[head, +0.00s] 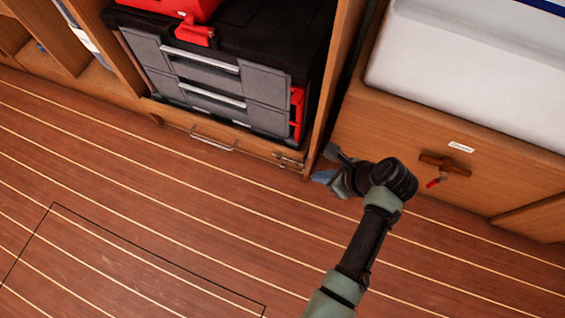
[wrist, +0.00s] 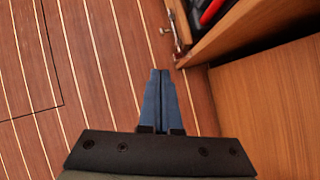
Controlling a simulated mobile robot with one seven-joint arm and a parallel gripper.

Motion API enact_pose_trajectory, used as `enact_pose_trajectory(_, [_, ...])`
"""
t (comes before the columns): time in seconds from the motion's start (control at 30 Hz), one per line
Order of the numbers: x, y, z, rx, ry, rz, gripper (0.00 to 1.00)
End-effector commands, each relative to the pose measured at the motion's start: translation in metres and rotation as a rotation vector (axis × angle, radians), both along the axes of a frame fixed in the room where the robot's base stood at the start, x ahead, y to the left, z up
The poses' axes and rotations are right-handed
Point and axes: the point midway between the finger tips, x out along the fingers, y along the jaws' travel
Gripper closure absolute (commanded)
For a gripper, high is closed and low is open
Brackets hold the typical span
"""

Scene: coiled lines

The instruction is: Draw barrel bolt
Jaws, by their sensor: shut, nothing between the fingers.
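The barrel bolt (head: 288,160) is a small metal fitting at the right end of the low wooden front board below the toolbox in the head view. It also shows near the top of the wrist view (wrist: 176,30), by the edge of the wood. My gripper (head: 322,177) is just right of and below the bolt in the head view, apart from it. In the wrist view its two blue fingers (wrist: 160,71) are together and empty, with their tips short of the bolt. The bolt is too small to tell how far its rod is pushed in.
The front board carries a metal handle (head: 214,139). A grey and red toolbox (head: 215,75) stands behind it. A wooden cabinet (head: 400,125) with a red-tipped valve lever (head: 437,180) is on the right. The striped plank floor (head: 130,210) is clear.

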Motion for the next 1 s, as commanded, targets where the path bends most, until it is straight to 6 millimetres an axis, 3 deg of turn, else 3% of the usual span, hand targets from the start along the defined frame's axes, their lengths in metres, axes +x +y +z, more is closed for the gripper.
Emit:
enact_pose_trajectory(0.43, [0.002,0.003,-0.009,-0.001,0.000,0.002,1.00])
enact_pose_trajectory(1.0, [0.031,0.041,-0.088,-0.002,-0.001,0.002,1.00])
